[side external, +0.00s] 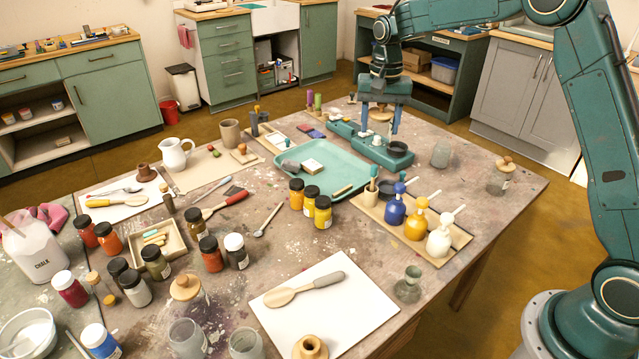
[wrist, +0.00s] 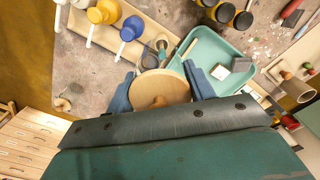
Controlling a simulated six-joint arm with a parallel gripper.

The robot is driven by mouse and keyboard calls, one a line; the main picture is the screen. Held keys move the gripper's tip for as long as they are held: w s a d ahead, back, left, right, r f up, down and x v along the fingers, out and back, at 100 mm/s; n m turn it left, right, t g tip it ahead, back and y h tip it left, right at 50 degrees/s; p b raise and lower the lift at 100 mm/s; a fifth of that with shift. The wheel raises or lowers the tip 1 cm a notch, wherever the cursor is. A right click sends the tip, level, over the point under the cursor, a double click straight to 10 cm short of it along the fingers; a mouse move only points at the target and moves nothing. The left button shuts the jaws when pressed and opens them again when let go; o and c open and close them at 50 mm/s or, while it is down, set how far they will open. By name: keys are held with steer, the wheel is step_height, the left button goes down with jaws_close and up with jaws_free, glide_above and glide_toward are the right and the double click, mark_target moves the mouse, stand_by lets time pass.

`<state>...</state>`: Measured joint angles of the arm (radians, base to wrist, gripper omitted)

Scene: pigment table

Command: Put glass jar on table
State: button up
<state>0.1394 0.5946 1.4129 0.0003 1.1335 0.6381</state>
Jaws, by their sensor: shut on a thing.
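My gripper (side external: 378,128) points down at the far side of the table, at the teal scale-like stand (side external: 398,158). In the wrist view its two blue fingers (wrist: 160,90) are shut on either side of a round, pale wooden lid with a knob (wrist: 150,88). I take this to be the top of the glass jar; the lid hides the body below it. In the side view only a small pale part shows between the fingers. Whether the jar touches the stand beneath cannot be told.
A clear jar (side external: 441,154) and a lidded glass jar (side external: 501,177) stand right of the stand. The teal tray (side external: 340,192) and a board with blue, yellow and white bottles (side external: 455,240) lie nearer. Bare tabletop (side external: 495,205) shows near the right edge.

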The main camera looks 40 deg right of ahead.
steer(key=w+a+n, duration=0.3)
steer(key=a+n, duration=0.6)
steer(key=a, duration=1.9)
step_height(320, 180, down, 16)
steer(key=shift+a, duration=0.15)
steer(key=shift+f, duration=0.15)
steer(key=shift+f, duration=2)
steer(key=shift+f, duration=0.1)
steer(key=o, duration=1.1)
